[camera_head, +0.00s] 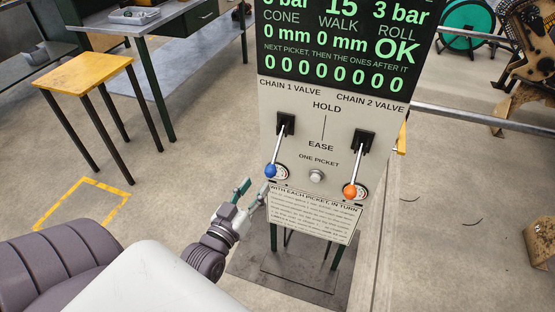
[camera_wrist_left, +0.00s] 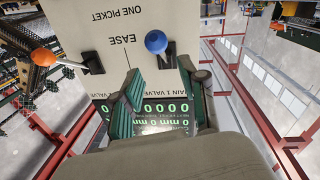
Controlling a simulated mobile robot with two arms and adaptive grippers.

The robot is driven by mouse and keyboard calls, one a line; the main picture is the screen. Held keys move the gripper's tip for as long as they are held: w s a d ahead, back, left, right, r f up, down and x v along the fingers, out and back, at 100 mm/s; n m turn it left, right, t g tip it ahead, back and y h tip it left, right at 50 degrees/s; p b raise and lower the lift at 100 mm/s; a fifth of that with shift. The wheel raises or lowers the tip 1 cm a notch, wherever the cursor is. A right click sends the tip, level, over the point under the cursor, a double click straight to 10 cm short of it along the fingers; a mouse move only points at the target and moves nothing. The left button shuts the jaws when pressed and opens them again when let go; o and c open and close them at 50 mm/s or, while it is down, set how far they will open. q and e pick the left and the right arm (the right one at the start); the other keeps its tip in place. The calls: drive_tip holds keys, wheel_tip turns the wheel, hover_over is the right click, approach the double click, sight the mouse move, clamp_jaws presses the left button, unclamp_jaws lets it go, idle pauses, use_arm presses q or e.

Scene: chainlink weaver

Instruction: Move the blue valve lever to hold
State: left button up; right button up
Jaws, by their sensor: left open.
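The blue valve lever (camera_head: 270,170) is on the left of the grey control panel, under "CHAIN 1 VALVE". Its rod slants down from a black slot, so the blue ball sits at the low end, below the level of the "EASE" label; "HOLD" is printed higher up. My left gripper (camera_head: 251,190) is open, just left of and below the blue ball, apart from it. In the left wrist view, upside down, the blue ball (camera_wrist_left: 156,41) shows beyond and between the two open green fingers (camera_wrist_left: 157,72). My right gripper is not in view.
An orange-knobbed lever (camera_head: 349,191) hangs down on the panel's right, under "CHAIN 2 VALVE". A round button (camera_head: 316,176) sits between the levers. A text plate (camera_head: 315,213) is below them. A yellow-topped stool (camera_head: 84,72) stands far left, with open floor between.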

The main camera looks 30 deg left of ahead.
sight(271, 166)
use_arm(q)
drive_tip(key=w, duration=0.7)
drive_tip(key=w+a, duration=0.1)
drive_tip(key=w, duration=0.2)
drive_tip(key=shift+w+a+f, duration=0.1)
drive_tip(key=shift+w, duration=0.2)
drive_tip(key=c, duration=0.7)
clamp_jaws()
drive_tip(key=shift+f, duration=0.15)
